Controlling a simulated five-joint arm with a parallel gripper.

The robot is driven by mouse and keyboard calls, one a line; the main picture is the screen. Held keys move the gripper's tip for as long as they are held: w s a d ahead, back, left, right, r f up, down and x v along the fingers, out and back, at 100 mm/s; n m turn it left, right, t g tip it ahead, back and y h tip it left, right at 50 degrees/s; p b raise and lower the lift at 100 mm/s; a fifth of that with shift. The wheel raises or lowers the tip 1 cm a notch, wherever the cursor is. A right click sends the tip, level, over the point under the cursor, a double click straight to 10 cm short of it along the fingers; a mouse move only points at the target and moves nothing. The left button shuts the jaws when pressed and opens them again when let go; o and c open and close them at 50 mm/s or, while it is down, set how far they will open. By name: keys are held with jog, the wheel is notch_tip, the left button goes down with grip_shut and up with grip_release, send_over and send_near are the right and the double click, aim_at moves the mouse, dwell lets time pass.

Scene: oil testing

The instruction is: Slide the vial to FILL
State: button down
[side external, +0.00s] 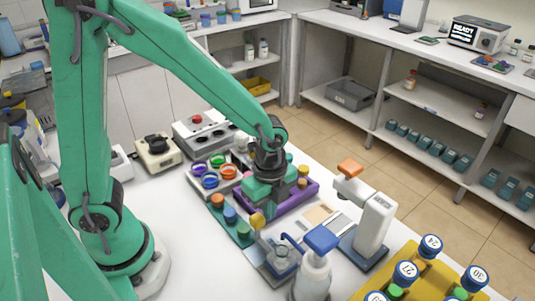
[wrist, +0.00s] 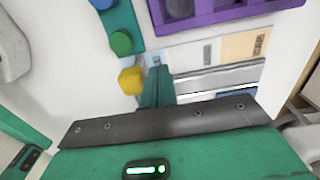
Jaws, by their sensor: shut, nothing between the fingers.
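A vial with a yellow cap (wrist: 131,80) stands just left of my gripper in the wrist view; its body is mostly hidden under the cap. It also shows in the side view (side external: 257,221), below my gripper. My gripper (wrist: 157,84) is shut and empty, pointing down beside the vial; I cannot tell whether they touch. In the side view my gripper (side external: 264,196) is above the bench by the purple tray. A flat plate with a grey metal strip (wrist: 215,80) lies to the right. It bears a tan patch (wrist: 240,47) with lettering too small to read.
A purple tray (side external: 293,202) lies behind my gripper. A teal rack (side external: 242,236) with coloured caps lies left of the vial. A pump bottle (side external: 313,272), a white dispenser stand (side external: 376,224) and a yellow rack (side external: 433,268) of numbered vials crowd the front right.

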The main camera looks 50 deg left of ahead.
jog(key=shift+r, duration=0.1)
notch_tip(320, 180, up, 7)
jog(key=shift+r, duration=0.15)
dwell(1.2)
jog(key=s+a+r+n+t, duration=0.5)
jog(key=s+a+r+n, duration=0.3)
jog(key=n, duration=1)
jog(key=shift+a+r+t, duration=0.3)
jog(key=shift+a+r, duration=0.75)
jog(key=shift+a, duration=0.45)
